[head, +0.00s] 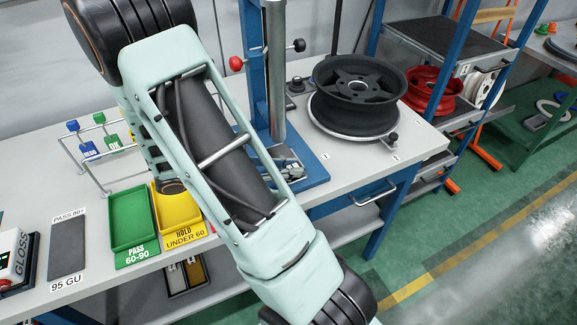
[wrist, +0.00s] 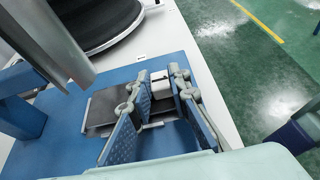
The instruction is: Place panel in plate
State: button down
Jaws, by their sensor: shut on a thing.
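My gripper (wrist: 160,92) is low over the blue base plate (wrist: 55,145) of the press stand; the head view shows the same plate (head: 312,175). Its two blue-padded fingers stand a little apart, closed on a small piece, pale on top and dark below, which I take as part of the panel. A dark grey flat sheet (wrist: 100,108) lies beside and under the left finger. I cannot tell whether sheet and pale piece are one, or whether the panel touches the plate. In the head view my forearm hides part of the bench.
A black wheel (head: 358,85) rests on a round turntable to the right. The steel press column (head: 275,75) stands close by. A green tray (head: 133,220) and a yellow tray (head: 178,212) are at left. The bench edge drops to a green floor.

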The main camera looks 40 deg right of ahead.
jog(key=shift+f, duration=0.3)
jog(key=c, duration=1.8)
grip_release()
jog(key=shift+r, duration=0.1)
jog(key=shift+r+p, duration=0.35)
jog(key=shift+r, duration=0.2)
jog(key=v, duration=1.2)
jog(key=shift+w+r, duration=0.1)
